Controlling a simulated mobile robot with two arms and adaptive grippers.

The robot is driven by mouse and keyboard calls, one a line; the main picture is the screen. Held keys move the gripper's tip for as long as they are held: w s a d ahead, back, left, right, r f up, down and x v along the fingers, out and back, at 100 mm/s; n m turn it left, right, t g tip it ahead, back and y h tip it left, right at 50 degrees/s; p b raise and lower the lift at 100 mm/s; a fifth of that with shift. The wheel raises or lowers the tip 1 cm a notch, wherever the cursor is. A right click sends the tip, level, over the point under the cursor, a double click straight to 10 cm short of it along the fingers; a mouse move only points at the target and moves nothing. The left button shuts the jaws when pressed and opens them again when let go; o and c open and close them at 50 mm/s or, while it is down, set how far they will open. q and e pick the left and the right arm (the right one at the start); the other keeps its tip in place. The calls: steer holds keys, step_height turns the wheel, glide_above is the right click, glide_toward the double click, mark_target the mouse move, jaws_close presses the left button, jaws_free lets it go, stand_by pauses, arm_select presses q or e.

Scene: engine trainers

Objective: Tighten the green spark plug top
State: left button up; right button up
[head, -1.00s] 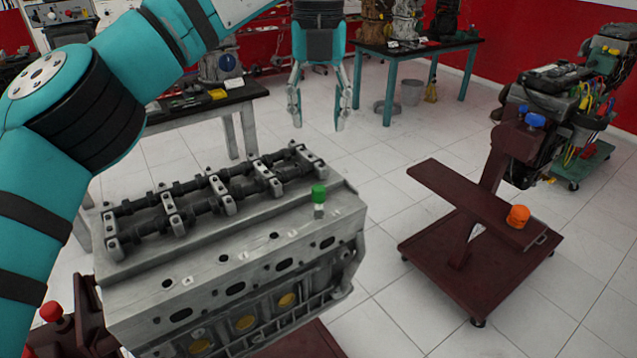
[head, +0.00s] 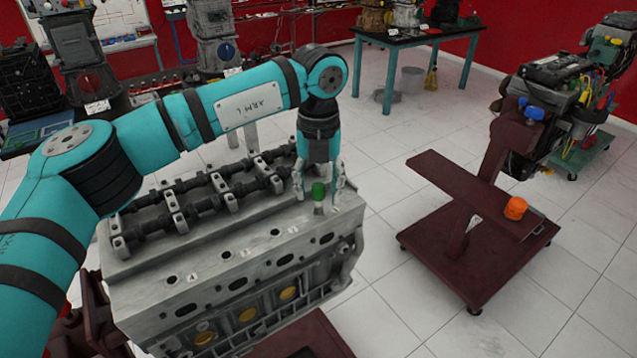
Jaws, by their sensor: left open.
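The green spark plug top (head: 318,190) stands upright on a pale plug body at the right end of the grey engine block (head: 215,262). My left gripper (head: 318,194) points down at it. Its fingers are open, one on each side of the green top in the picture; I cannot tell whether they touch it. My right gripper is not in view.
A camshaft assembly (head: 190,197) runs along the block's top, close behind the plug. A maroon stand (head: 470,190) at right carries an orange cap (head: 515,208) and a blue knob (head: 534,113). A dark-topped table (head: 420,36) stands behind. Tiled floor between is clear.

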arm_select(q)
jaws_close()
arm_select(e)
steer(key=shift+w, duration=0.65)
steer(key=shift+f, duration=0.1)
